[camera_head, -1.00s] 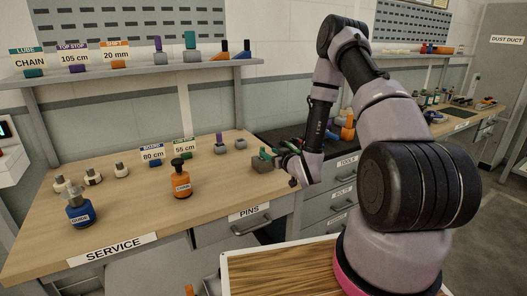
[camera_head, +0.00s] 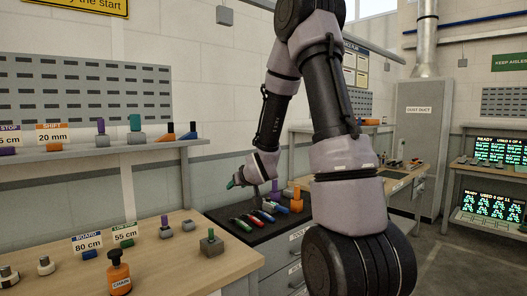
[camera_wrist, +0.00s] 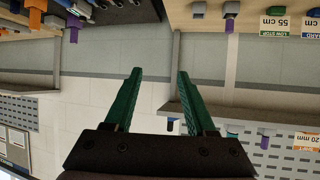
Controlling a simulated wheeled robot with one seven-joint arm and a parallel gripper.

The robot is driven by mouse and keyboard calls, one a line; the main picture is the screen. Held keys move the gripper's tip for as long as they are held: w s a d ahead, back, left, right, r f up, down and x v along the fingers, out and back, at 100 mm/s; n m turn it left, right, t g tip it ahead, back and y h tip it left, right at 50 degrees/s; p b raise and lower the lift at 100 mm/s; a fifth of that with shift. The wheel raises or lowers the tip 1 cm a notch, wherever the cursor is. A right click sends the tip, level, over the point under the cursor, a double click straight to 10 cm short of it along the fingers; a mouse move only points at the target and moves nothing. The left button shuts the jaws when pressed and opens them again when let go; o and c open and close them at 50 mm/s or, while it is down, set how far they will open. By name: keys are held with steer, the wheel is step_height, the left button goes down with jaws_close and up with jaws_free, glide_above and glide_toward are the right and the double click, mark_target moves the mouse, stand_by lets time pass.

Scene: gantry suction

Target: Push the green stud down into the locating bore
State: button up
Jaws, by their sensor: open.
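The green stud (camera_head: 211,234) stands upright in a small grey block (camera_head: 211,246) near the right end of the wooden bench. Its green tip shows above the block; how deep it sits in the bore is too small to tell. My gripper (camera_head: 233,183) is raised well above the bench, up and to the right of the stud in the head view. In the wrist view its two green fingers (camera_wrist: 158,75) are apart with nothing between them.
A dark mat with several coloured tools (camera_head: 252,222) lies to the right. A shelf (camera_head: 90,152) with studs hangs above the bench.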

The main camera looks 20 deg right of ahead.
steer(key=s+r+m+g, duration=0.3)
steer(key=s+r, duration=1)
steer(key=s, duration=0.2)
steer(key=s+a+r+g, duration=0.1)
steer(key=s+r, duration=0.1)
steer(key=s, duration=0.6)
steer(key=s+a+r+m+g+y, duration=0.1)
steer(key=s+a+r, duration=0.1)
steer(key=s, duration=0.6)
steer(key=shift+s+a+r+m+y, duration=0.25)
steer(key=shift+r+m+y, duration=0.05)
steer(key=shift+c, duration=0.3)
